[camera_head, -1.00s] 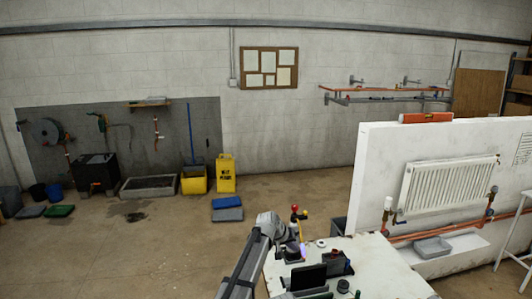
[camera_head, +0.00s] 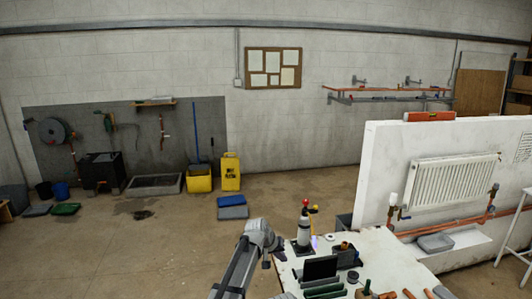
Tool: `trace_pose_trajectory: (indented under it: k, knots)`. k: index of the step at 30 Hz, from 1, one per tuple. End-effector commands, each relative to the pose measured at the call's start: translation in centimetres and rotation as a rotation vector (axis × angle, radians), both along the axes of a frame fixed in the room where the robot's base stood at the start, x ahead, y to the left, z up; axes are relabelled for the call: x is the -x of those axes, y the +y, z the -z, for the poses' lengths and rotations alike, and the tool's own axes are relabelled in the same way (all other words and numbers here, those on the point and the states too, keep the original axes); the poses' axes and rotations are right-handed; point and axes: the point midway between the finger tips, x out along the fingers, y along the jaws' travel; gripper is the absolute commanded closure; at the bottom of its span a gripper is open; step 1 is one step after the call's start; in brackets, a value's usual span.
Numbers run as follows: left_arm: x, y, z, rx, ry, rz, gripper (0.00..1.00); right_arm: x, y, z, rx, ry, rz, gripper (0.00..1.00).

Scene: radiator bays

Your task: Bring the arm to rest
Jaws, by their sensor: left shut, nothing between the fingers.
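My left arm (camera_head: 240,265) comes up from the bottom edge, left of the centre. It bends at a pale grey wrist, and my left gripper (camera_head: 267,262) points down beside the left edge of the white workbench (camera_head: 386,252). The gripper is small and dark here; it is shut and holds nothing. It is apart from the things on the bench. My right gripper is not in view.
The bench carries a black tablet-like panel (camera_head: 320,268), a dark holder (camera_head: 347,257) and several tools along its front. A white partition with a radiator (camera_head: 452,182) stands to the right. A yellow bucket (camera_head: 198,180) and a yellow sign (camera_head: 230,172) stand behind.

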Motion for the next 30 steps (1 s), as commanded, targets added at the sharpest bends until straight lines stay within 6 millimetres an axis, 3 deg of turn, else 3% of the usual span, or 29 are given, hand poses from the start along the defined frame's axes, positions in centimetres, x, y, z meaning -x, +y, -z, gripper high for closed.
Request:
trace_pose_trajectory:
  k: [8, 18, 30]
  knots:
    - [7.2, 6.4, 1.2, -0.096, 0.063, -0.012, 1.00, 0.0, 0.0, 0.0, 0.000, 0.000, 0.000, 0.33]
    - [20.9, 16.7, 2.8, -0.272, 0.202, -0.046, 1.00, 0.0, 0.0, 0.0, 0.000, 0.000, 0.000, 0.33]
    - [31.7, 23.0, 3.3, -0.393, 0.328, -0.084, 1.00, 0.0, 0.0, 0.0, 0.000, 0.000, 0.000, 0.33]
